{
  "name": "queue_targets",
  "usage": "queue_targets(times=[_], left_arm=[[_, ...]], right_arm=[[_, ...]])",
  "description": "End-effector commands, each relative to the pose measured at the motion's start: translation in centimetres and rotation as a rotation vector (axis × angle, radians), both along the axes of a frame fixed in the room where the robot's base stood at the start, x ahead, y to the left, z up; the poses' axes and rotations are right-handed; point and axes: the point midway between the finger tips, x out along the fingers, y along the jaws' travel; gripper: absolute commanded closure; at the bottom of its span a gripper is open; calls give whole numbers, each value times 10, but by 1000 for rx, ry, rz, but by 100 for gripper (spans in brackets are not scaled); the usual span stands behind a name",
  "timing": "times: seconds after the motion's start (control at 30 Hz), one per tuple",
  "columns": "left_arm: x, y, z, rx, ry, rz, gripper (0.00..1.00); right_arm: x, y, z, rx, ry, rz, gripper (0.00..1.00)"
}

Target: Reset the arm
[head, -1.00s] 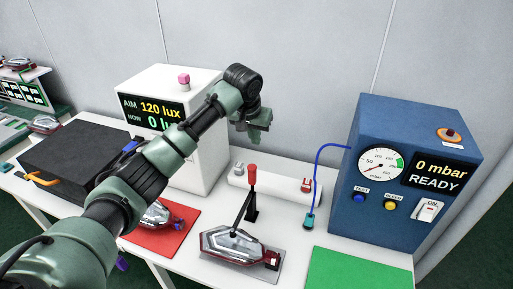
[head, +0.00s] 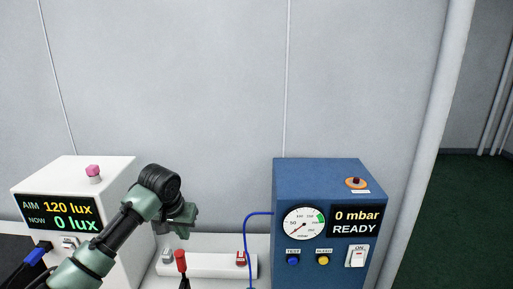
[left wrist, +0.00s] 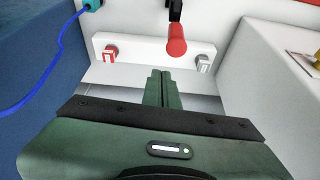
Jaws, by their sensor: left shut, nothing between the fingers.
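My left arm reaches in from the lower left of the head view. Its gripper (head: 181,221) is beside the white lux box (head: 105,180), above the back of the white table. In the left wrist view the gripper's fingers (left wrist: 160,88) are together and empty. They point toward the white bar (left wrist: 135,48) with a red clip (left wrist: 110,53) and a grey clip (left wrist: 203,63). My right gripper is not in view.
The blue pressure box (head: 330,190) stands at the right, reading 0 mbar READY, with a blue hose (head: 250,235) at its left side. The lux box reads aim 120, now 0. A pale wall (head: 200,80) is behind. A pale pipe (head: 440,130) rises at right.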

Motion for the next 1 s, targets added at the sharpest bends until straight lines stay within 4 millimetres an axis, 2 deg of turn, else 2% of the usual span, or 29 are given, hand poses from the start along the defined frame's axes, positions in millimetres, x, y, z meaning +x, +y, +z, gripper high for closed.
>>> queue_targets(times=[0.03,0.17,0.2,0.3,0.4,0.5,0.63,0.8,1.0], left_arm=[[-16,-17,-29,-1,18,-46,100],[-65,-57,-89,-11,30,-160,100],[-83,-67,-104,-16,31,-187,100],[-129,-88,-137,-34,28,-242,100],[-177,-100,-160,-52,24,-271,100],[-226,-104,-175,-64,20,-277,100],[-279,-99,-183,-61,17,-261,100],[-323,-86,-182,-41,20,-231,100],[-363,-71,-178,-13,31,-198,100]], right_arm=[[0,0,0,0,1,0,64],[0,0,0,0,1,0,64],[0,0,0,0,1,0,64],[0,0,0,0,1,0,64],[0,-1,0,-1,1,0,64],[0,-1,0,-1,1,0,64],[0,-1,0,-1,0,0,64],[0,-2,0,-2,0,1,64],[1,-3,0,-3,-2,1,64]])
